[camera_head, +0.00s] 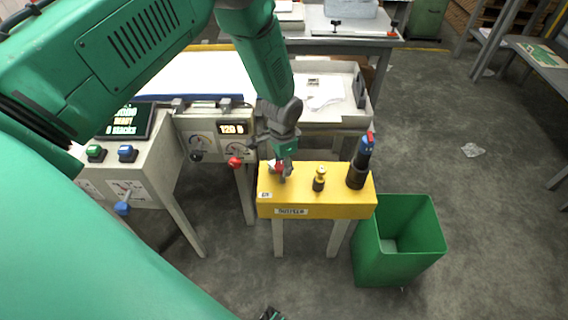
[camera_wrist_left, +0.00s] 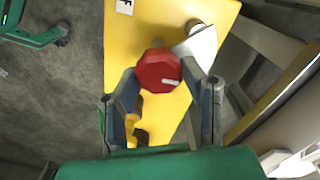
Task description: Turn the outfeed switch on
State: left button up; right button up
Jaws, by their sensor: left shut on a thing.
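The yellow outfeed box (camera_head: 317,206) stands on pale legs and has an "OUTFEED" label on its front. Its red knob (camera_head: 280,167) sits on the left part of the top. My left gripper (camera_head: 284,174) reaches down onto this knob. In the left wrist view the red faceted knob (camera_wrist_left: 158,70) lies between the fingertips of my left gripper (camera_wrist_left: 166,80), which is shut on it. The knob's base is hidden, and I cannot tell the switch's setting. A green and dark part of my right gripper (camera_head: 270,314) shows at the bottom edge; its fingers are unclear.
A brass weight-like piece (camera_head: 319,179) and a dark cylinder with a blue and red top (camera_head: 360,162) stand right of the knob. A green bin (camera_head: 398,240) is at the right. A control panel (camera_head: 215,137) with dials is left. Open floor lies right.

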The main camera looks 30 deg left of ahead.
pick_arm(q)
jog(key=shift+s+a+f, duration=0.1)
jog(key=shift+s+f, duration=0.05)
jog(key=shift+s, duration=0.25)
jog(key=o, duration=1.1)
jog(key=shift+o, duration=0.2)
jog(key=shift+w+a, duration=0.1)
jog(key=shift+w+r, duration=0.15)
jog(key=shift+r, duration=0.2)
notch_tip(320, 180, up, 11)
jog(key=shift+r, duration=0.15)
